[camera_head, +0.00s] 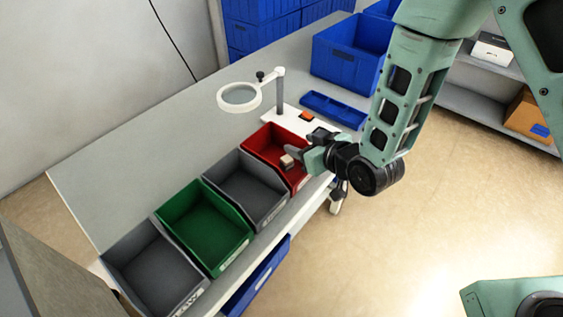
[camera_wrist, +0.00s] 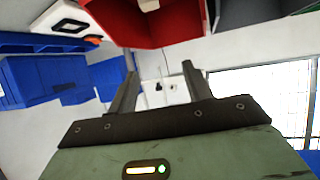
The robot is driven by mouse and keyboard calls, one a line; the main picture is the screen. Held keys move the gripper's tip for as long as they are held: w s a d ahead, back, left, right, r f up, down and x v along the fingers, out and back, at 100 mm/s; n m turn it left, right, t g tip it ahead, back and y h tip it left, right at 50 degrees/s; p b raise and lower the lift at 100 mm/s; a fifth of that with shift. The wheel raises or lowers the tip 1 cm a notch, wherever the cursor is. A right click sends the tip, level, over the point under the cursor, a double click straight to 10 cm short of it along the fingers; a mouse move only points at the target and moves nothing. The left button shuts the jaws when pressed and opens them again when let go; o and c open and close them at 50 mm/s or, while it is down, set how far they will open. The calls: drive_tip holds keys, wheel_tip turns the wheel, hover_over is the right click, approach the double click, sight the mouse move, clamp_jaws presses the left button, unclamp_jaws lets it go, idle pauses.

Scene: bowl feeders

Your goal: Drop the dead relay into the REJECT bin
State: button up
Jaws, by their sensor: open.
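The red bin (camera_head: 262,146) is at the far right end of the bin row, and its red wall fills the top of the wrist view (camera_wrist: 165,32). A small pale block, apparently the relay (camera_head: 287,160), shows against the inside of the red bin. It also shows at the top edge of the wrist view (camera_wrist: 148,4), apart from the fingers. I cannot tell whether it rests on the bin floor. My gripper (camera_head: 298,157) is over the bin's right side. Its two fingers (camera_wrist: 159,82) are open with nothing between them.
A grey bin (camera_head: 236,164), a green bin (camera_head: 185,232) and another grey bin (camera_head: 172,291) continue the row to the left. A ring magnifier (camera_head: 222,104) stands behind. A blue tray (camera_head: 338,112) and large blue crate (camera_head: 330,67) are further back. The bench's left part is clear.

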drive_tip(key=p+v, duration=1.2)
drive_tip(key=v, duration=0.1)
drive_tip(key=shift+p, duration=0.35)
drive_tip(key=shift+a, duration=0.1)
drive_tip(key=s+a+r+g+h+b, duration=0.2)
drive_tip(key=s+r+g+h, duration=0.35)
drive_tip(key=r, duration=0.65)
drive_tip(key=s+d+r+g+h, duration=0.1)
drive_tip(key=s+d+r+g, duration=0.3)
drive_tip(key=s+r, duration=0.3)
drive_tip(key=s+d, duration=0.1)
drive_tip(key=s, duration=0.3)
drive_tip(key=shift+r+g+h, duration=0.25)
drive_tip(key=shift+g+h, duration=0.1)
idle(0.6)
